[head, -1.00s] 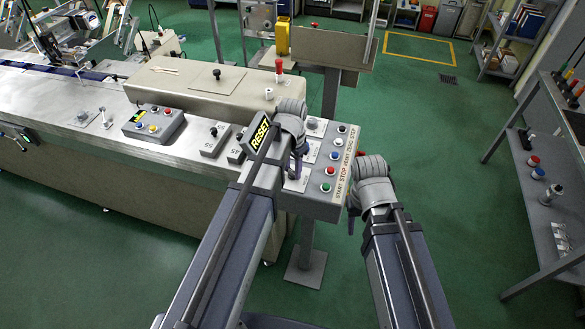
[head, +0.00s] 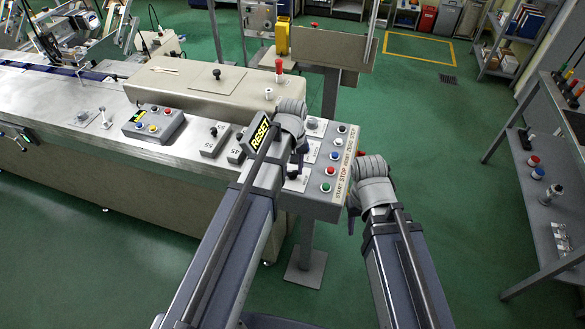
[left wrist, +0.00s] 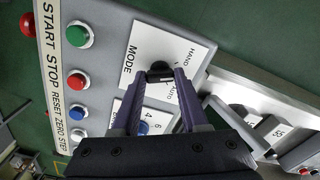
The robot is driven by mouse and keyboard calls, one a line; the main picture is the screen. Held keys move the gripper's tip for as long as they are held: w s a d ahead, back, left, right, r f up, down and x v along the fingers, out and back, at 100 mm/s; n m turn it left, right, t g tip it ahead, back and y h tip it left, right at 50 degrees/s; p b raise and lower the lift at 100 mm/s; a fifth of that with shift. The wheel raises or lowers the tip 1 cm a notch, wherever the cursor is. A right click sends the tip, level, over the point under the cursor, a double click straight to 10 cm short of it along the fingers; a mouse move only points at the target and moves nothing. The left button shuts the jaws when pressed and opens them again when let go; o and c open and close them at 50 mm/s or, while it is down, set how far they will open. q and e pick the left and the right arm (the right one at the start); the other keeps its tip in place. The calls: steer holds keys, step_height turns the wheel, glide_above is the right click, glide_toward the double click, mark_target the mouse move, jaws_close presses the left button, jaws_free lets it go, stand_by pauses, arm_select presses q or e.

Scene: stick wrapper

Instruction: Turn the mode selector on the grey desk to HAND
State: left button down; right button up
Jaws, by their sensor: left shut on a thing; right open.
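The mode selector, a black knob (left wrist: 160,68) on a white plate (left wrist: 158,42) marked MODE, HAND and AUTO, shows in the left wrist view. It sits on the grey desk (left wrist: 108,28), which is also in the head view (head: 318,207). My left gripper (left wrist: 161,76) is shut on the knob, one finger on each side. In the head view my left gripper (head: 299,160) is over the desk, and my arm hides much of the plate. The knob's pointer is covered, so its setting cannot be told. My right gripper (head: 352,222) is open and empty, beside the desk's right edge.
Red, green, white and blue buttons (head: 327,171) line the desk's right side, close to the left gripper. A blue button or knob (left wrist: 143,127) lies near its fingers. A long machine bed (head: 60,100) runs left. Green floor (head: 430,130) is free to the right.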

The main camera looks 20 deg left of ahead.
mark_target(293, 171)
arm_select(q)
steer(key=shift+n, duration=1.9)
steer(key=shift+c, duration=2.1)
jaws_free()
step_height(293, 171, up, 8)
steer(key=p, duration=0.8)
steer(key=shift+f, duration=0.1)
